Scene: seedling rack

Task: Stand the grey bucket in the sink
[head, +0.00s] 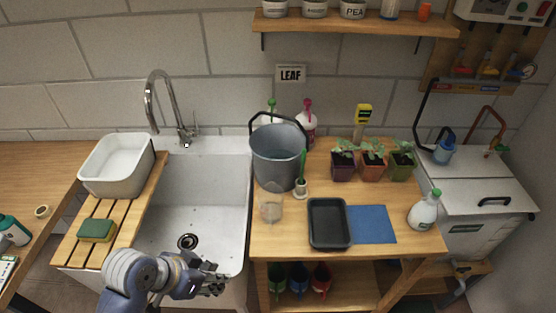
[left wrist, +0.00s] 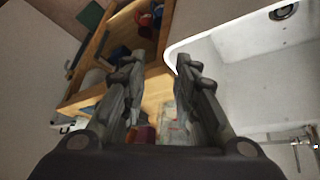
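The grey bucket (head: 277,165) stands upright on the wooden bench, just right of the sink, with its dark handle raised. The white sink (head: 205,190) has an empty basin with a drain on its floor. My left gripper (head: 222,278) is at the sink's front edge, in front of and left of the bucket. In the left wrist view the left gripper (left wrist: 158,62) has its two fingers apart with nothing held between them. The sink (left wrist: 260,75) shows at the right there, and the bucket cannot be made out. My right gripper is not in view.
A white tub (head: 117,168) and a sponge (head: 97,231) sit on the slatted board left of the basin. A tap (head: 185,130) rises behind it. A clear cup (head: 271,208), a green-handled brush (head: 301,180) and a black tray (head: 329,224) stand near the bucket.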

